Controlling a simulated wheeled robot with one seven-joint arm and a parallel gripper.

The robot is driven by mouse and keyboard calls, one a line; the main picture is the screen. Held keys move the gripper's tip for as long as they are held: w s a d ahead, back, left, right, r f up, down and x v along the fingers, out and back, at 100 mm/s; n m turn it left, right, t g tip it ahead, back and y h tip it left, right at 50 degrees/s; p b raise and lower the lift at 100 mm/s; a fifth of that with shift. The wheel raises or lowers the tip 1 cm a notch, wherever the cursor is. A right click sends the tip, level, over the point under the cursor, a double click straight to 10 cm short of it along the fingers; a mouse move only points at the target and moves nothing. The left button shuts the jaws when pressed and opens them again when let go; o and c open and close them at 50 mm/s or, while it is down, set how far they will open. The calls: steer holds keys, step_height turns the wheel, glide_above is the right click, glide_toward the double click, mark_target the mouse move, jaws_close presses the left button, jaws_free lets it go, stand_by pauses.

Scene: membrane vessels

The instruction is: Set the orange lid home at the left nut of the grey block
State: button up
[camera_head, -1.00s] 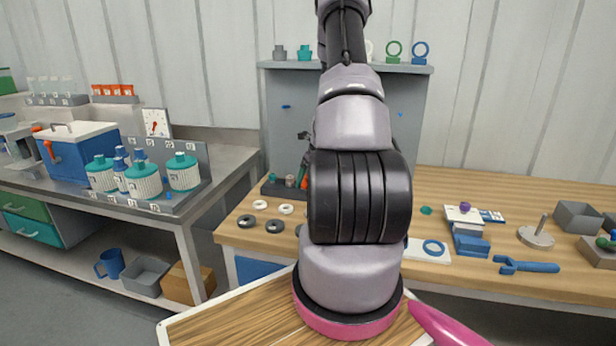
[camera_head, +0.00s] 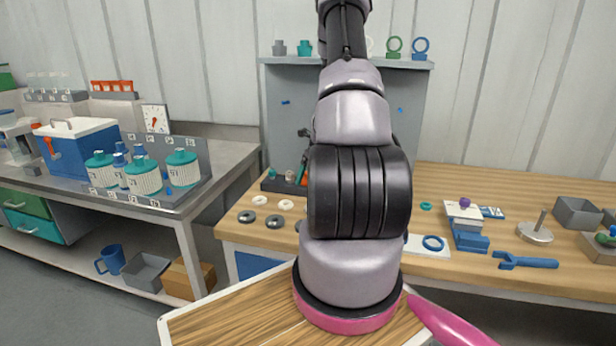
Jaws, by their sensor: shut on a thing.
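My arm stands in the middle of the head view and reaches away over the wooden bench (camera_head: 480,190). Its links hide my gripper and whatever it holds. I cannot make out the grey block or its left nut; they may be behind the arm. A small orange piece (camera_head: 304,176) shows just left of the arm by a dark rack, too small and covered to tell whether it is the orange lid.
Dark rings (camera_head: 274,221) and white rings lie left of the arm. A blue wrench (camera_head: 526,262), a blue stepped piece (camera_head: 468,236) and a grey bin (camera_head: 577,213) are on the right. White bottles with teal caps (camera_head: 143,176) stand on the left bench.

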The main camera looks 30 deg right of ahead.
steer(key=o, duration=1.2)
steer(key=shift+f, duration=0.1)
steer(key=shift+c, duration=0.2)
steer(key=v, duration=1)
steer(key=shift+r, duration=0.4)
steer(key=shift+s+a, duration=0.1)
